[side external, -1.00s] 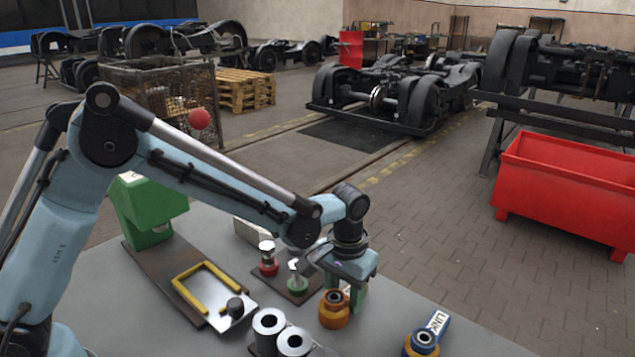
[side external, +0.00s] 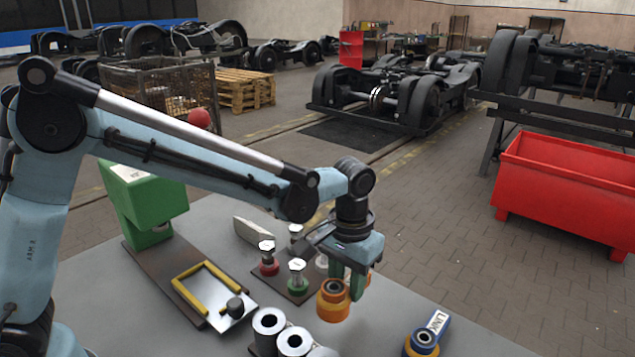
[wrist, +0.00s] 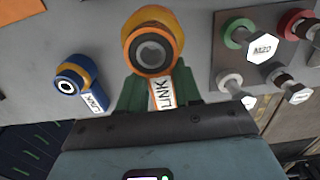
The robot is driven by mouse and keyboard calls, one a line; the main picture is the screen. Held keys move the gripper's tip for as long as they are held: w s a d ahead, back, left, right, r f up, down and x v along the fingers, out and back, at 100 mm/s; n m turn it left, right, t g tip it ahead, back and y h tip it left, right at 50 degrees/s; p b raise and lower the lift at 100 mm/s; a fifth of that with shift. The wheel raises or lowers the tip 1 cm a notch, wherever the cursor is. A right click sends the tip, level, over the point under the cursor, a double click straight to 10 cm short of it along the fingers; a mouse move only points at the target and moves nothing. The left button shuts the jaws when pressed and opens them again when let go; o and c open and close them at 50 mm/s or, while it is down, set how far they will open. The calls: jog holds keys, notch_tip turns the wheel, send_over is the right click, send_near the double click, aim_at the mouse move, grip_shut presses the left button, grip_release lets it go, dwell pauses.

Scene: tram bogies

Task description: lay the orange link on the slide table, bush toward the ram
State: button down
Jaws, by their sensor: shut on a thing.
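The orange link (side external: 333,303) hangs from my gripper (side external: 346,284), just above the grey bench at the front middle. My green fingers are shut on its narrow labelled end. The wrist view shows the link (wrist: 152,45) between the fingers, its round bush end pointing away from the wrist and its LINK label facing up. The slide table (side external: 222,317) is a bright plate with yellow rails and a dark knob, left of my gripper. It bears no link. The green press housing (side external: 148,208) stands behind it on the same dark base; the ram itself is not clear.
A blue link (side external: 422,341) lies to the right, also in the wrist view (wrist: 78,82). Bolts with red and green collars (side external: 297,276) stand on a dark board behind the gripper. Grey cylinders (side external: 269,321) stand between the orange link and the slide table, near the front.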

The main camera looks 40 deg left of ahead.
jog(key=s+d+r, duration=0.5)
jog(key=s+d, duration=0.1)
jog(key=s, duration=0.1)
jog(key=m, duration=1.8)
send_over(209, 291)
notch_tip(209, 291, down, 4)
jog(key=shift+f, duration=2)
jog(key=shift+f, duration=0.1)
